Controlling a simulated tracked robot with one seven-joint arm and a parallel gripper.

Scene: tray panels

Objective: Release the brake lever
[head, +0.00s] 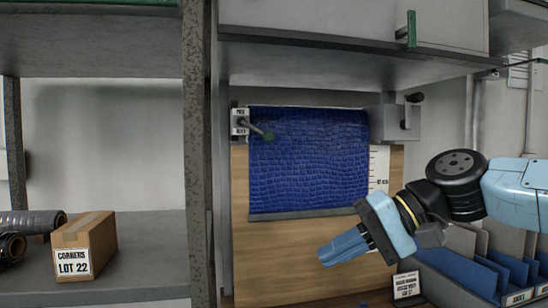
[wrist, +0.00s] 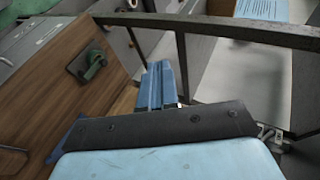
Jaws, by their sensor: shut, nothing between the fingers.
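The brake lever (head: 258,131) is a short grey rod with a green knob. It sits at the upper left of the blue textured sheet (head: 310,165) in the head view and points right and slightly down from a small labelled plate (head: 240,122). The plate's lettering is too small to read surely. My gripper (head: 328,256) is shut and empty, below and to the right of the lever and well apart from it. Its blue fingers show in the wrist view (wrist: 161,86). A green knob on a dark plate (wrist: 88,65) shows there too; I cannot tell whether it is the lever.
The sheet hangs before a wooden panel (head: 285,255). A grey post (head: 197,150) stands left of the lever, and a grey shelf (head: 350,65) overhangs it. Blue bins (head: 460,272) lie at lower right. A carton (head: 85,244) sits on the left shelf.

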